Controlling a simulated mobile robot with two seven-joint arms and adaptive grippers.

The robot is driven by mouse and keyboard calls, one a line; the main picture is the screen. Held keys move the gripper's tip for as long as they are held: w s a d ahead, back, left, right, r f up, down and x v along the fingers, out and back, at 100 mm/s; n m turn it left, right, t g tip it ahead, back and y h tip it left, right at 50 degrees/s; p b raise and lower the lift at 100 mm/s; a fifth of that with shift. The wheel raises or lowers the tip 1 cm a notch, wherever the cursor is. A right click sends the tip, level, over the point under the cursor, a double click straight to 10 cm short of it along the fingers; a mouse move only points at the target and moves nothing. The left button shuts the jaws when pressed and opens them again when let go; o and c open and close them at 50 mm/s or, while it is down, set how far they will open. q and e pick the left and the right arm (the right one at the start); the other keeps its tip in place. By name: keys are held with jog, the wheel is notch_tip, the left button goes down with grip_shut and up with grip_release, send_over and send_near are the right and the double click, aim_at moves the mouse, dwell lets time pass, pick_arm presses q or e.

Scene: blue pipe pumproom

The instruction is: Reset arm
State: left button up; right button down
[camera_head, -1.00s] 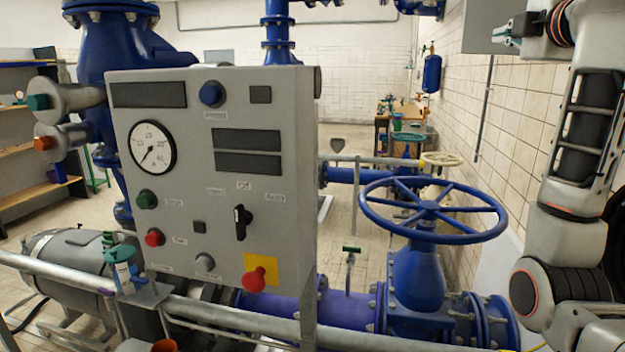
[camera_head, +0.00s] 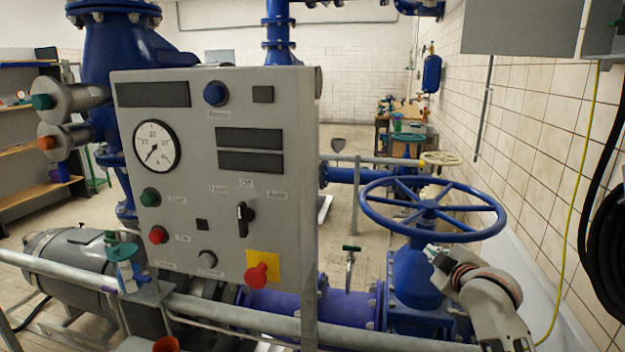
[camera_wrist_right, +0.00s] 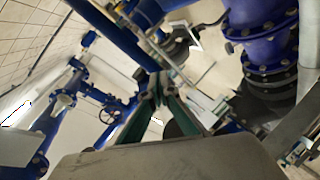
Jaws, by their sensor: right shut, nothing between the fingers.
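My right arm comes up from the lower right in the head view. Its gripper (camera_head: 432,252) is small and partly turned away, just below the blue handwheel's (camera_head: 433,234) rim and in front of the blue valve body (camera_head: 412,278). Whether it touches the valve cannot be told. In the right wrist view the gripper's (camera_wrist_right: 158,90) green-edged fingers are together with nothing between them, and blue pipes lie beyond. My left gripper is not in view.
A grey control panel (camera_head: 190,240) with a gauge, knobs and a red button stands at the centre left. A grey rail (camera_head: 230,318) crosses the front. The tiled wall (camera_head: 530,130) and a black hose (camera_head: 603,235) are at the right.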

jog(key=s+a+f+m+g+y, duration=0.1)
jog(key=s+a+f+m, duration=0.1)
jog(key=s+f, duration=0.8)
jog(key=s+a+f+m+g, duration=0.1)
jog(key=s+a+f, duration=0.35)
jog(key=f, duration=0.95)
jog(key=s+a+f+m+g+y, duration=0.1)
jog(key=s+f, duration=0.4)
jog(key=s, duration=0.6)
jog(key=s+a+f+m+y, duration=0.1)
jog(key=s+f, duration=0.5)
jog(key=s, duration=0.6)
jog(key=shift+a+f+m+g, duration=0.3)
jog(key=shift+a+m+g, duration=0.15)
jog(key=shift+m, duration=0.45)
